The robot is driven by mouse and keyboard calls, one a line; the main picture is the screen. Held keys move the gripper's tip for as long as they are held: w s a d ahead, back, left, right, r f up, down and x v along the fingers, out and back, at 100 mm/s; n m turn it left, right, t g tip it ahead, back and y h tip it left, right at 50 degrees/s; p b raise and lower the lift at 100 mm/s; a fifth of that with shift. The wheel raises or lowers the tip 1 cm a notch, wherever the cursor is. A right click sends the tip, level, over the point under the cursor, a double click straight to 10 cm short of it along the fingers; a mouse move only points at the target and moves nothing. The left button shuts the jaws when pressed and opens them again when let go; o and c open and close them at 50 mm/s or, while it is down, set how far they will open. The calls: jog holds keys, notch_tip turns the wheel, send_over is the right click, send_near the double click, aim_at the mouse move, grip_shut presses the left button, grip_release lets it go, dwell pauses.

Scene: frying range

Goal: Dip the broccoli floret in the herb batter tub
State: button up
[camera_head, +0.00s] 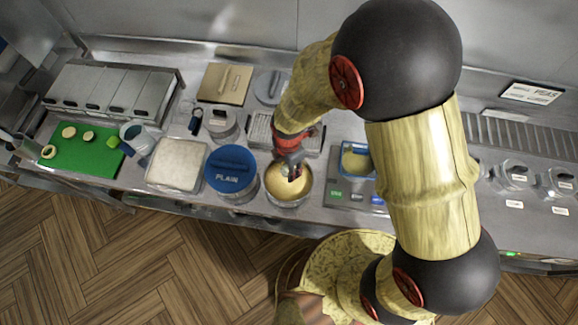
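An open round tub (275,190) of pale yellow batter stands at the front of the counter; no label on it is readable. My gripper (291,174) points down over this tub, its fingertips at or just above the batter. The fingers are small and dark here, so I cannot tell whether they hold anything. A small green piece (113,142) lies at the right edge of the green board (75,160); it is too small to tell whether it is the broccoli floret. No other floret shows clearly.
A tub with a blue lid marked PLAIN (231,179) stands close left of the open tub. Left of it are a white-filled tray (177,162) and a jug (138,137). A blue-edged fryer or scale unit (345,194) is to the right. Lidded containers (515,173) stand far right.

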aim_at(288, 184)
jog(key=shift+f+b, duration=4)
jog(key=shift+f, duration=1.85)
jog(key=shift+a, duration=0.1)
jog(key=shift+a, duration=0.2)
jog(key=shift+d, duration=0.6)
jog(key=shift+a, duration=0.6)
jog(key=shift+d, duration=0.3)
jog(key=shift+r+p, duration=3.5)
jog(key=shift+r, duration=1.7)
